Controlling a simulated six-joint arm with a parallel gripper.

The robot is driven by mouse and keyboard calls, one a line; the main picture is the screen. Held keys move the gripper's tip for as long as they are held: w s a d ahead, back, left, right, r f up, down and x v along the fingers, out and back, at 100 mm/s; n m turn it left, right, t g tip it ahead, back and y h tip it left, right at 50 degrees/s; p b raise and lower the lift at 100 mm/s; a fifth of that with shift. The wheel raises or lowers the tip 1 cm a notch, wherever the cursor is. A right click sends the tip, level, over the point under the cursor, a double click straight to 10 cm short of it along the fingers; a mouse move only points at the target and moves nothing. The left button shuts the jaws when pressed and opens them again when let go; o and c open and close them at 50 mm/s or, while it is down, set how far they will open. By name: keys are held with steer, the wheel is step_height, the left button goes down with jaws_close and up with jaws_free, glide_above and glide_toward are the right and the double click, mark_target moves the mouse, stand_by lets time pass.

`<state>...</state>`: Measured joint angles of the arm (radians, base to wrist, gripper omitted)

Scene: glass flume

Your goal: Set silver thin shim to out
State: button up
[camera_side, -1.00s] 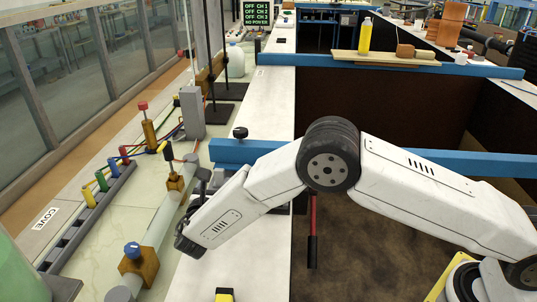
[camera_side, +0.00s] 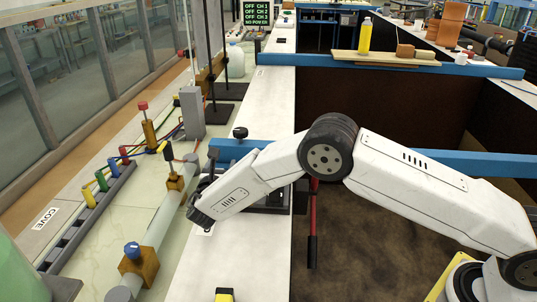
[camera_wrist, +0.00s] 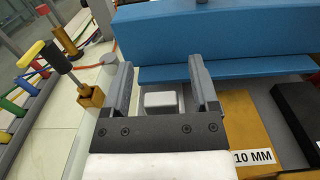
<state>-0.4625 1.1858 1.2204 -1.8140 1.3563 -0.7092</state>
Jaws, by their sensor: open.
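My gripper (camera_wrist: 161,78) is open in the wrist view, one finger on each side of a small pale silver-grey block (camera_wrist: 161,101). This block may be the silver thin shim; its thickness cannot be told from above. Whether the fingers touch it is not clear, but a gap shows on both sides. A brass-coloured block labelled 10 MM (camera_wrist: 246,128) lies to the right of the gripper. In the side view my gripper (camera_side: 207,183) is over the white ledge beside the blue beam, and its fingers are mostly hidden by my arm.
The blue beam (camera_wrist: 220,32) crosses close ahead of the fingers. A black block (camera_wrist: 298,108) lies right of the brass one. On the left are a pipe with brass valves (camera_side: 140,260) and a rack of coloured levers (camera_side: 85,205).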

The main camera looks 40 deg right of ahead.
jaws_close()
stand_by(1.4)
